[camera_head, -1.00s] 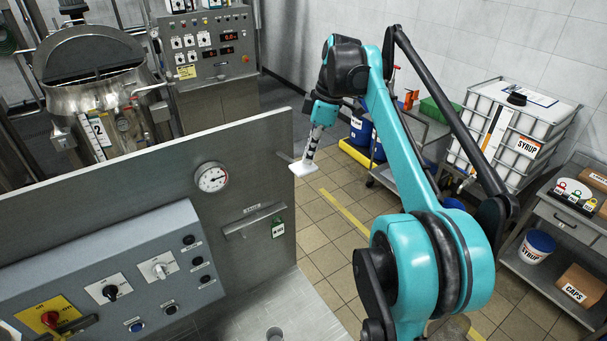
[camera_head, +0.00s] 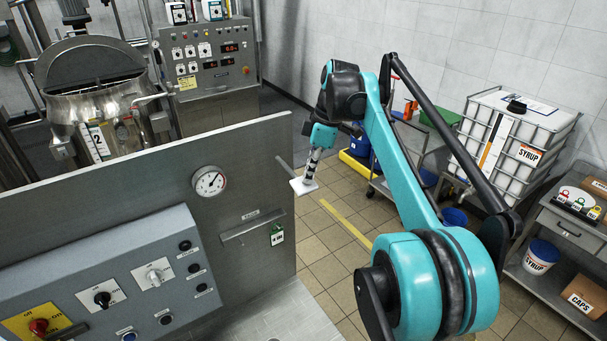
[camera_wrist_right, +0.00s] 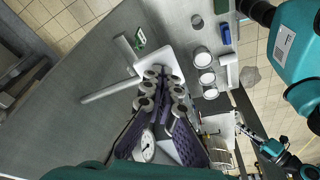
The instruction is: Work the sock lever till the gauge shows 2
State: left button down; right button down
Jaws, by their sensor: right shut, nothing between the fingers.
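The round gauge (camera_head: 209,181) is on the upright steel panel; its needle seems to point to the upper right, and its figures are too small to read. A grey bar (camera_head: 285,167), which looks like the lever, runs to a flat white piece (camera_head: 302,186) near the panel's right edge. My right gripper (camera_head: 307,177) is shut and empty, its tips at the white piece; I cannot tell whether they touch. The right wrist view shows the bar (camera_wrist_right: 108,92) and gauge (camera_wrist_right: 148,147) by the fingers. A small distant arm end there (camera_wrist_right: 243,125) may be my left gripper.
A thin ledge (camera_head: 253,226) with a green tag (camera_head: 277,236) is below the gauge. A sloped control box (camera_head: 120,285) with knobs stands at front left. A mixer kettle (camera_head: 95,95) is behind the panel. Syrup tank (camera_head: 515,130) and cart (camera_head: 560,230) stand right.

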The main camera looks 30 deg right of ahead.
dwell(0.3)
jog(key=shift+s+d+r+p, duration=0.3)
jog(key=shift+d+p, duration=0.05)
jog(key=shift+d, duration=0.2)
jog(key=shift+s+d+r+p, duration=0.3)
jog(key=shift+d+p, duration=0.05)
jog(key=shift+d, duration=0.2)
jog(key=shift+s+d, duration=0.2)
jog(key=shift+d, duration=0.05)
jog(key=shift+r, duration=0.2)
jog(key=v, duration=1.1)
jog(key=shift+d+r, duration=0.15)
jog(key=shift+r, duration=0.05)
jog(key=shift+s, duration=0.1)
